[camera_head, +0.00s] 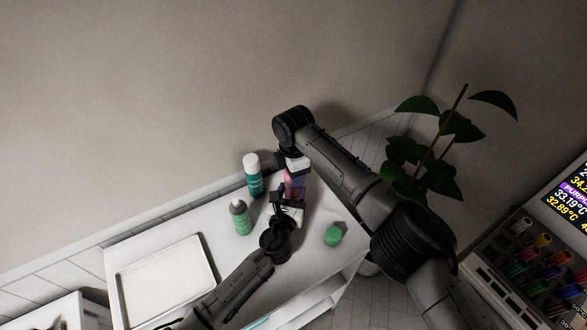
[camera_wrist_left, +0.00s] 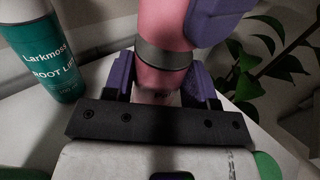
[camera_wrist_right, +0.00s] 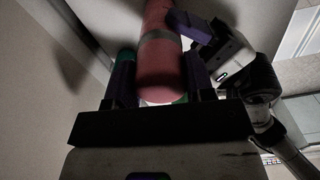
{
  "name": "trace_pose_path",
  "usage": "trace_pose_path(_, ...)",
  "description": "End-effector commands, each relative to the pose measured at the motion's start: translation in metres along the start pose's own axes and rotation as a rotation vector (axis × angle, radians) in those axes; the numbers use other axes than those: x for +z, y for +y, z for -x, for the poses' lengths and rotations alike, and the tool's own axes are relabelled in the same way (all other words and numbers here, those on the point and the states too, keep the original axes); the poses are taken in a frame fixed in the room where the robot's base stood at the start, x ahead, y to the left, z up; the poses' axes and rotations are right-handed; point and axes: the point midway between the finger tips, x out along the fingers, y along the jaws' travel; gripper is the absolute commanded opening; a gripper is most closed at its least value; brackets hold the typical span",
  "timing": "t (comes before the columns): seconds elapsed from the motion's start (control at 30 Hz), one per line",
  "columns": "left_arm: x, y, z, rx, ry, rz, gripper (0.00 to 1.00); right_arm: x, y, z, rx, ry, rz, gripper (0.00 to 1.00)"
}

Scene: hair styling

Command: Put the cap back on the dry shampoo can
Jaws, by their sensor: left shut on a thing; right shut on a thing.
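The pink dry shampoo can (camera_head: 295,184) stands about upright between my two grippers. My left gripper (camera_head: 287,208) is shut around its lower part, which shows between purple fingers in the left wrist view (camera_wrist_left: 161,82). My right gripper (camera_head: 292,164) comes from above and is shut around the pink upper end, which I take for the cap (camera_wrist_right: 163,72). A grey band crosses the pink cylinder between the two grips in both wrist views. I cannot tell whether the cap is fully seated. The fingertips hide parts of both ends.
A teal bottle with a white top (camera_head: 254,180) stands just left of the can. A green bottle with a grey top (camera_head: 241,220) is in front of it. A green round item (camera_head: 332,236) lies to the right. A white tray (camera_head: 118,290) is at left; a plant (camera_head: 440,145) stands behind right.

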Motion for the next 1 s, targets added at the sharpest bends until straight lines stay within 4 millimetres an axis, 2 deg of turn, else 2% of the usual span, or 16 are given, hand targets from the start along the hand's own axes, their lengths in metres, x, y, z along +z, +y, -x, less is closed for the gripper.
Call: trace_pose_path(1.0, -0.0005, 0.0002, 0.0001, 0.0, 0.001, 0.0, 0.09, -0.0007, 0.0, -0.0092, 0.0, 0.001, 0.001, 0.27)
